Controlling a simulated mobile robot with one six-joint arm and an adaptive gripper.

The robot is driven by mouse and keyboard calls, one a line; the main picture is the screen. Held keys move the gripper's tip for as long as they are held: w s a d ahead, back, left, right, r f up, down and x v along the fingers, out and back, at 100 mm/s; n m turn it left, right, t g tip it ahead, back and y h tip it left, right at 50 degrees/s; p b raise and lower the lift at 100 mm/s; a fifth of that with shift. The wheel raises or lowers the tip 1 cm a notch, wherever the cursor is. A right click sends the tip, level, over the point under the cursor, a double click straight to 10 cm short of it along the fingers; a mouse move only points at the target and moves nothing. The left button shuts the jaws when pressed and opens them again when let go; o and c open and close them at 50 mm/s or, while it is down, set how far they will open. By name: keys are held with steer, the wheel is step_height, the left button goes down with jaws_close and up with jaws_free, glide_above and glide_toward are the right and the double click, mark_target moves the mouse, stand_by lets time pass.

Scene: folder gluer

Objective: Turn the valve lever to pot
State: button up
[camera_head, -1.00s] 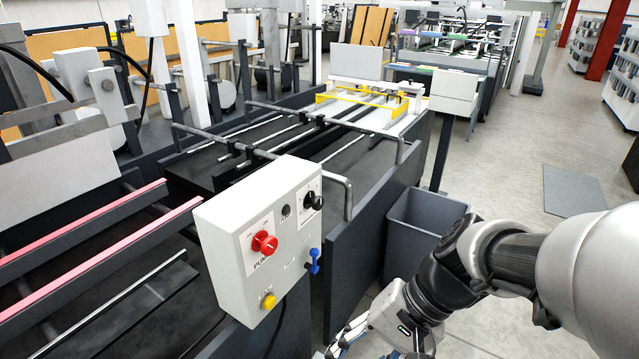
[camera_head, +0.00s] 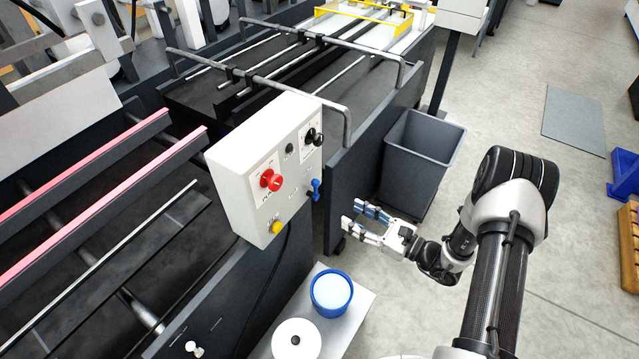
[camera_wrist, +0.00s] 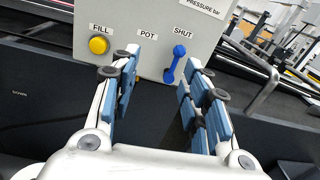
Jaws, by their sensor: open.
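The blue valve lever (camera_head: 316,188) sits on the right part of the white control box (camera_head: 238,168). The wrist view shows the lever (camera_wrist: 175,63) close to upright, slightly tilted, with its upper end toward the label SHUT (camera_wrist: 183,31). The label POT (camera_wrist: 147,34) is left of it and FILL (camera_wrist: 100,28) is further left, above a yellow button. My gripper (camera_head: 353,215) is open and empty, in front of the box and apart from the lever. In the wrist view the lever shows between the blue-padded fingers of my gripper (camera_wrist: 160,78), nearer the right one.
A red knob (camera_head: 271,180) and a black knob (camera_head: 313,137) are on the same box face. A grey bin (camera_head: 420,150) stands behind my gripper. A blue-rimmed pot (camera_head: 331,293) and a white lidded container (camera_head: 296,340) stand below. Open floor lies to the right.

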step_height(320, 180, down, 3)
steer(key=d+m+t+h, duration=0.1)
steer(key=d+m+t, duration=0.1)
glide_toward(319, 198)
steer(key=shift+m+h, duration=0.3)
steer(key=shift+m, duration=0.1)
steer(key=w+a+r, duration=0.1)
steer(key=w+a, duration=0.1)
steer(key=w+a+r, duration=0.1)
steer(key=w+a, duration=0.1)
steer(key=w+a+r, duration=0.1)
steer(key=w+a, duration=0.1)
steer(key=a, duration=0.1)
steer(key=shift+w+a+r, duration=0.1)
steer(key=shift+w+r, duration=0.15)
steer(key=shift+w, duration=0.15)
steer(key=shift+c, duration=0.2)
jaws_close()
